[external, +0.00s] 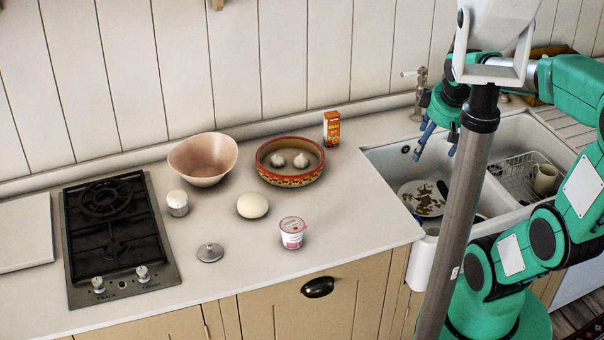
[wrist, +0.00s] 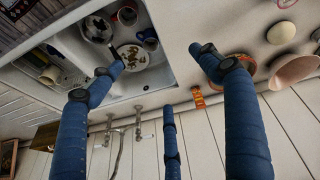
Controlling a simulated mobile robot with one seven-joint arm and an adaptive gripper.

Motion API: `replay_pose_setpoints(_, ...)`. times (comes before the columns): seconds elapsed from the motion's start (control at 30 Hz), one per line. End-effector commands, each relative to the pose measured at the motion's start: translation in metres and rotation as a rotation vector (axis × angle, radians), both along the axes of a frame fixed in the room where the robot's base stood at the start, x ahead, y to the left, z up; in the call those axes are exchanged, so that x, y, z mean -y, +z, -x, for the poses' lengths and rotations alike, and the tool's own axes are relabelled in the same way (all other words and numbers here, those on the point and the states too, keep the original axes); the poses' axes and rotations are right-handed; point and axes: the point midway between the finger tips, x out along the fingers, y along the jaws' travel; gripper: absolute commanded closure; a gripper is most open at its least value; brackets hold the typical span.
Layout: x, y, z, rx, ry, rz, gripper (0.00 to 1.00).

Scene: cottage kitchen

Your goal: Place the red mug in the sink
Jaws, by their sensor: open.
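The white double sink (external: 419,262) is at the right of the counter and also shows in the wrist view (wrist: 125,86). Its left basin holds a patterned plate (external: 418,190). In the wrist view, small round vessels (wrist: 127,15) and (wrist: 149,36) are near that plate; one may be the red mug, but they are too small and dark to tell. No red mug shows clearly in the external view, where the column hides part of the sink. My gripper (external: 436,140) is open and empty above the left basin; its spread blue fingers show in the wrist view (wrist: 158,64).
A red patterned bowl (external: 313,176) with two pale bulbs, a pink bowl (external: 203,160), an orange carton (external: 332,129), an egg-like thing (external: 252,205) and a yogurt cup (external: 292,233) stand on the counter. A tap (external: 419,95) rises behind the sink. The right basin holds a rack (external: 515,177).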

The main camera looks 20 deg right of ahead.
Motion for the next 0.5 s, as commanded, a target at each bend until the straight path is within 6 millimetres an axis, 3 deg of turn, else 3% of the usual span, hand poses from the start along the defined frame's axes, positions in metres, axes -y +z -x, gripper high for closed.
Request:
replay_pose_setpoints(0.03,-0.007,0.016,0.01,0.031,-0.045,-0.023,0.23)
replay_pose_setpoints(0.2,-0.023,0.05,0.043,0.097,-0.211,-0.11,0.23)
replay_pose_setpoints(0.5,-0.033,0.069,0.069,0.138,-0.338,-0.188,0.23)
